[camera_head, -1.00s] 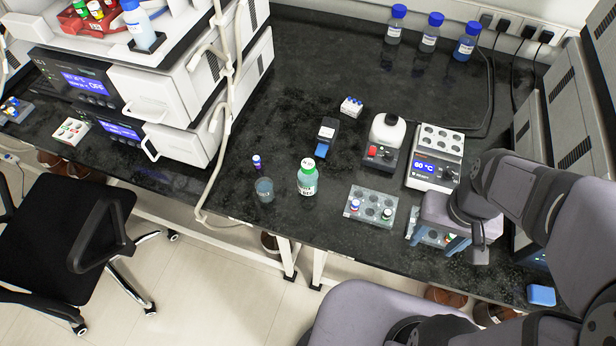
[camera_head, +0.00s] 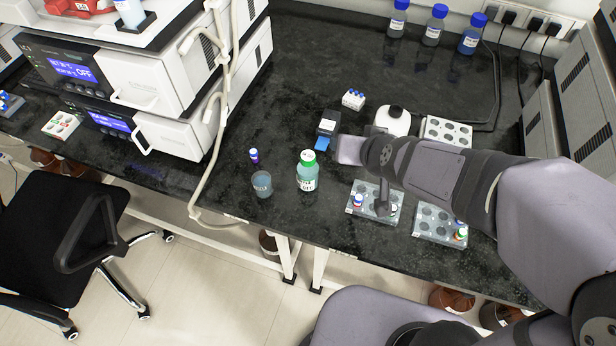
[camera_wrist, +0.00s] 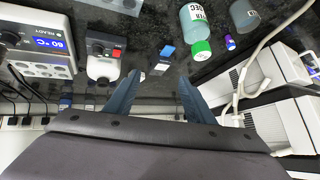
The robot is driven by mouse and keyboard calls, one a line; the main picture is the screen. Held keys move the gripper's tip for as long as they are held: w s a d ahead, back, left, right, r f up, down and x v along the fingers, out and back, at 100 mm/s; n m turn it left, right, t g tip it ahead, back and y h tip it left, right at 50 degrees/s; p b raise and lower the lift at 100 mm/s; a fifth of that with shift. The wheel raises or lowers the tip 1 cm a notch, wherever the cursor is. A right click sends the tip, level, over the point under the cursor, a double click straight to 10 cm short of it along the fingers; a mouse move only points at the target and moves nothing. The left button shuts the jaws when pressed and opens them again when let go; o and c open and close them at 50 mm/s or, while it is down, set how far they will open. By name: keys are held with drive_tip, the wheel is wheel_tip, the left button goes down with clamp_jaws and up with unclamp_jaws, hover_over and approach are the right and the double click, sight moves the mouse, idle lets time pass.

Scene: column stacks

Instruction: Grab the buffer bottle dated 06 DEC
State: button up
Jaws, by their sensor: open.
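A bottle with a green cap and pale green liquid (camera_head: 307,175) stands upright near the front of the black bench. In the wrist view the bottle (camera_wrist: 194,16) is at the top, its label partly cut off; I can read "DEC" but not the full date. Three blue-capped bottles, left (camera_head: 396,20), middle (camera_head: 433,28) and right (camera_head: 471,36), stand at the back; their labels are too small to read. My gripper (camera_wrist: 157,95) is open with nothing between its fingers, apart from the green-capped bottle.
A hanging hose (camera_head: 212,140) is farther left.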

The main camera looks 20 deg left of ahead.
sight(309, 165)
drive_tip(key=a+t+b, duration=0.1)
drive_tip(key=a, duration=0.2)
drive_tip(key=a+t+b, duration=0.1)
drive_tip(key=a+t, duration=0.1)
drive_tip(key=a, duration=0.1)
drive_tip(key=a+t+y+b, duration=0.1)
drive_tip(key=a+t+b, duration=0.1)
drive_tip(key=shift+w+a+r, duration=0.2)
drive_tip(key=shift+w+a, duration=0.05)
drive_tip(key=shift+a, duration=0.15)
drive_tip(key=s+r+t+h+b, duration=0.2)
drive_tip(key=s+t+b, duration=0.1)
drive_tip(key=s+t, duration=0.15)
drive_tip(key=shift+m, duration=0.3)
wheel_tip(309, 165, down, 11)
drive_tip(key=shift+w+r, duration=0.15)
drive_tip(key=shift+r, duration=0.05)
drive_tip(key=p+x, duration=0.1)
drive_tip(key=x, duration=0.6)
drive_tip(key=shift+a, duration=0.2)
drive_tip(key=shift+w, duration=0.15)
clamp_jaws()
